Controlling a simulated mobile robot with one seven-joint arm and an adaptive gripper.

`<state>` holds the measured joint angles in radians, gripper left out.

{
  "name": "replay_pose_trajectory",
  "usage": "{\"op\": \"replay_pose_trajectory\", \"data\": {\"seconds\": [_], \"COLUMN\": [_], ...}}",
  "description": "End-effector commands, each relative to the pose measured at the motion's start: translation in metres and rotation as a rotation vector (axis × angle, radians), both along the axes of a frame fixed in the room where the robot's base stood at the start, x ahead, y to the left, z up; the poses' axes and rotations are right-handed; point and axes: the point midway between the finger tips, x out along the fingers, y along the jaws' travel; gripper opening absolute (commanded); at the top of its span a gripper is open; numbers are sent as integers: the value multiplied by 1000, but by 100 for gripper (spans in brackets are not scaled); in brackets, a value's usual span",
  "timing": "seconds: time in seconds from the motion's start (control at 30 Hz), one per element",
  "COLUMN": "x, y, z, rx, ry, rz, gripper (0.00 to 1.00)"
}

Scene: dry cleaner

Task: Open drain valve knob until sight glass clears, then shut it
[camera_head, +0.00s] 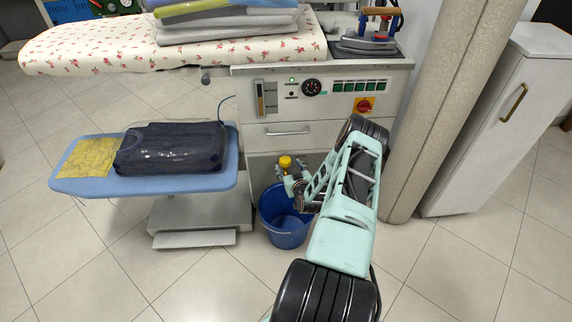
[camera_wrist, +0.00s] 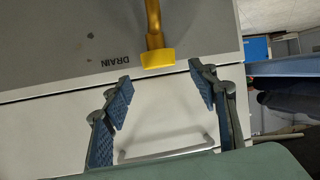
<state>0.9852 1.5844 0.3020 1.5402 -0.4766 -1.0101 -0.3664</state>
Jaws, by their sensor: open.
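The yellow drain valve knob (camera_head: 285,162) is below the drawer on the front of the ironing station, above the bucket. In the wrist view it is a yellow piece (camera_wrist: 155,58) on a stem beside the upside-down word DRAIN. My gripper (camera_head: 294,188) is low in front of the station, near the knob. In the wrist view my gripper (camera_wrist: 161,80) is open and empty; the knob's wide end lies just beyond and between its fingertips, apart from both. The sight glass (camera_head: 266,98) is a narrow upright gauge at the panel's left; its contents are too small to tell.
A blue bucket (camera_head: 285,232) stands on the floor beneath the valve. A drawer handle (camera_head: 287,132) sits above it. A blue shelf (camera_head: 215,180) with a bagged dark garment is left; a column (camera_head: 440,110) and white cabinet (camera_head: 505,120) are right. The front floor is clear.

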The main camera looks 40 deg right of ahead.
Motion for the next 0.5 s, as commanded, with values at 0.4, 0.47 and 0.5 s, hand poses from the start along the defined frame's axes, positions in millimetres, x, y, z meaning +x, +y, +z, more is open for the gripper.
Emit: {"op": "replay_pose_trajectory", "data": {"seconds": [0.4, 0.47, 0.5], "x": [43, 45, 45], "y": [-17, -17, -18], "z": [-20, -20, -20], "rx": [0, 1, 1], "ry": [0, 1, 1], "rz": [1, 1, 1], "gripper": [54, 54, 54]}}
